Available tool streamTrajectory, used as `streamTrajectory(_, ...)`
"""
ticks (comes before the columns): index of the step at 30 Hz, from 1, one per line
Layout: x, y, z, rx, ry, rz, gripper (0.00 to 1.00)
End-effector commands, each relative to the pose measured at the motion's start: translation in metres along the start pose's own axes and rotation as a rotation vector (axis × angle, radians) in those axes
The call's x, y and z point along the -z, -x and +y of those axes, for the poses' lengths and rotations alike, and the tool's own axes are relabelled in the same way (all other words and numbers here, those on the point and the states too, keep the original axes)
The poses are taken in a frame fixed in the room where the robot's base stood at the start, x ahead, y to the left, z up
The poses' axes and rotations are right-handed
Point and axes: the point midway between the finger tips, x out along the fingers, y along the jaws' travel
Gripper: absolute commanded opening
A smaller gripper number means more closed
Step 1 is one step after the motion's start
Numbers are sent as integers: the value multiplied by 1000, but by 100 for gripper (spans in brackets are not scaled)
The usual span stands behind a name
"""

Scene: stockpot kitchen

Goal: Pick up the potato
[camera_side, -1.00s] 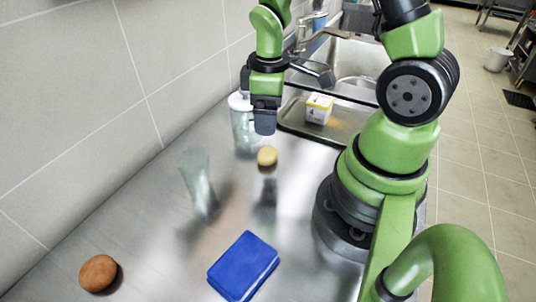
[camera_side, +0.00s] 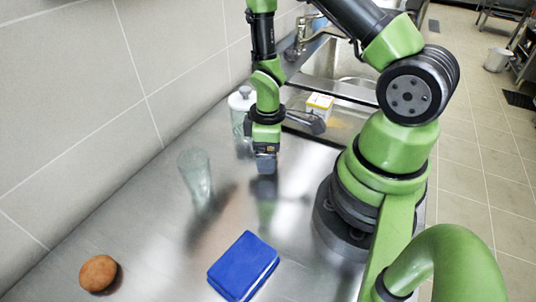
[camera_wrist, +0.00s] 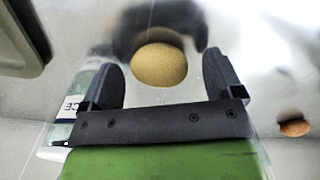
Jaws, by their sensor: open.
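The potato (camera_wrist: 158,64) is a small, round, yellow-tan thing on the metal counter. In the wrist view it shows between the two fingers of my gripper (camera_wrist: 161,78), slightly beyond their tips. The fingers are open, with a gap on each side of the potato, and nothing is held. In the side view my gripper (camera_side: 266,165) points straight down, low over the counter, and hides the potato. I cannot tell how much height is left between the fingertips and the potato.
A clear glass (camera_side: 196,180) stands left of my gripper. A blue box (camera_side: 243,266) lies in front, and a brown round item (camera_side: 98,273) lies front left. A small carton (camera_side: 319,106) is by the sink. Counter between is clear.

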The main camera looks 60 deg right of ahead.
Motion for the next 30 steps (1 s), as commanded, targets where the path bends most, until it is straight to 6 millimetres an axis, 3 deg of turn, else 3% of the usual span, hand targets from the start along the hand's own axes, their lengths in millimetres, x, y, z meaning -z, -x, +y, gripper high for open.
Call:
streamTrajectory(10, 0, -7, 0, 0, 0, 1, 86)
streamTrajectory(17, 0, -7, 0, 0, 0, 1, 34)
streamTrajectory(30, 0, 0, 0, -1, -1, 1, 32)
